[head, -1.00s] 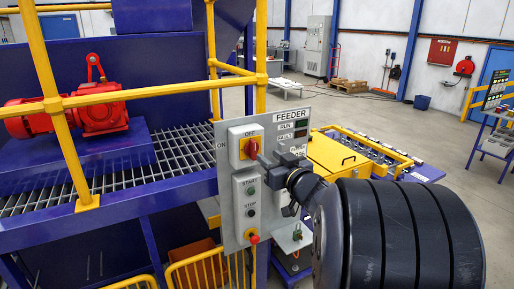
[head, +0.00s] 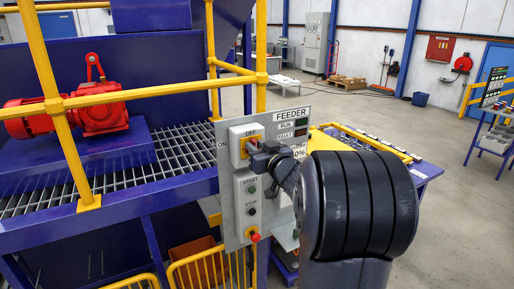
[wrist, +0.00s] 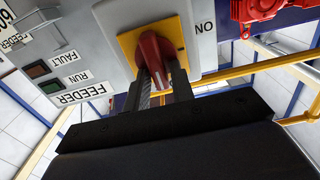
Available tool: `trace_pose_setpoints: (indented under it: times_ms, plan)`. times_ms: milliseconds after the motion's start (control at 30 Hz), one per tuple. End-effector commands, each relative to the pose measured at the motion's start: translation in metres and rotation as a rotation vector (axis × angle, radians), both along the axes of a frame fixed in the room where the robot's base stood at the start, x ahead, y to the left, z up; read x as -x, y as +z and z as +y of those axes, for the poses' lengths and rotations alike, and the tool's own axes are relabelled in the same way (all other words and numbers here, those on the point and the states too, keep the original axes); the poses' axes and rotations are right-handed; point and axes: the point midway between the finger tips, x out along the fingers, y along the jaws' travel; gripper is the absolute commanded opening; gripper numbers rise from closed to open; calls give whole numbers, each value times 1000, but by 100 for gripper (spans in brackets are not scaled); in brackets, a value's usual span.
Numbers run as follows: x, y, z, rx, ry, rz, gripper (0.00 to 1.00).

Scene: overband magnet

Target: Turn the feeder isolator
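The feeder isolator is a red rotary handle on a yellow plate (head: 239,146), set in a grey box marked OFF above and ON to the left. In the wrist view, upside down, the red handle (wrist: 153,50) stands out from its yellow plate (wrist: 128,43). My gripper (wrist: 164,82) has one dark finger on each side of the handle. The fingers are close together and appear shut on it. In the head view my gripper (head: 259,158) covers most of the handle, so its exact angle is hard to tell there.
The grey FEEDER panel (head: 232,212) also carries START and STOP buttons, a red mushroom button (head: 255,237) and lamps. A yellow rail (head: 160,90) runs in front of the red motor (head: 100,115). Yellow barriers (head: 205,270) stand below. Open floor lies to the right.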

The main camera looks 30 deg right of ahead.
Motion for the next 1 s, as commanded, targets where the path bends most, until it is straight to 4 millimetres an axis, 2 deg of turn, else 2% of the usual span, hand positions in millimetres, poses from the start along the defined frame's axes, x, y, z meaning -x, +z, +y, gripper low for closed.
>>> trace_pose_setpoints:
  times_ms: [33,267,667,1000]
  plan:
    - [0,0,0,0,0,0,19]
    - [0,0,0,0,0,0,0]
    - [0,-1,0,33,0,-1,0]
    - [0,-4,4,244,1,-9,0]
